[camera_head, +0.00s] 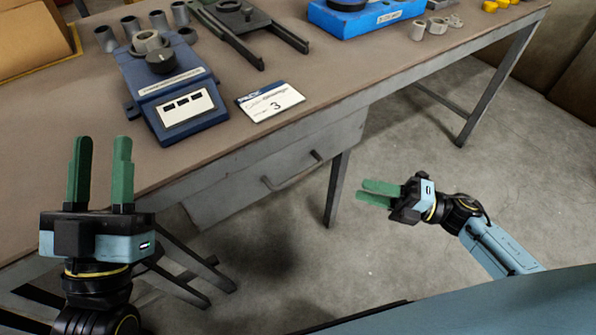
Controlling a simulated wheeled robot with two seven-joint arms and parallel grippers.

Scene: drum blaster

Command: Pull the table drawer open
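The table drawer (232,197) is a grey box front under the brown tabletop and looks closed. Its dark bar handle (293,171) is on the front face. My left gripper (99,172) is at the lower left, fingers pointing up the picture, open and empty, left of the drawer. My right gripper (369,194) is to the right of the handle and apart from it. Its green fingers point left toward the drawer, with a narrow gap between them and nothing visible in it.
A table leg (337,188) stands between the drawer and my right gripper. The floor (440,150) on the right is clear.

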